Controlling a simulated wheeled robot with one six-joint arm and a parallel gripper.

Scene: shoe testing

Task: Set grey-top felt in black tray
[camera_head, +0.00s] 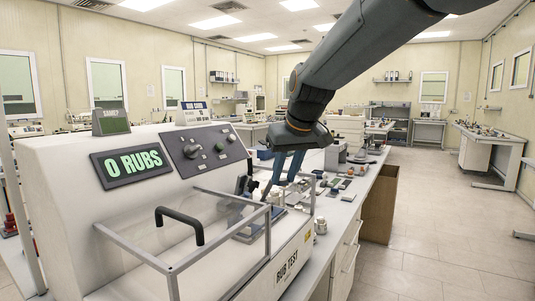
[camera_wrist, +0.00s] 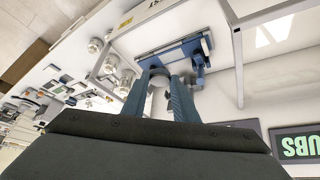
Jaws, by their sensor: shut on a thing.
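My gripper (camera_head: 281,188) hangs over the front part of the rub tester, its blue fingers pointing down. In the wrist view my gripper (camera_wrist: 163,77) is shut on a small pale, greyish round piece (camera_wrist: 160,80), which looks like the grey-top felt. Its top and edges are mostly hidden between the fingers. The blue-framed platform of the tester (camera_wrist: 172,50) lies just beyond the fingertips; I cannot tell whether the felt touches it. Small dark flat items lie on the bench beyond the tester; I cannot tell which is the black tray.
The white rub tester (camera_head: 70,185) reads 0 RUBS. Its clear cover with a black handle (camera_head: 180,222) stands close to my gripper. White jars (camera_head: 321,226) stand beside the tester on the bench. A brown bin (camera_head: 380,205) stands by the bench; the floor on the right is clear.

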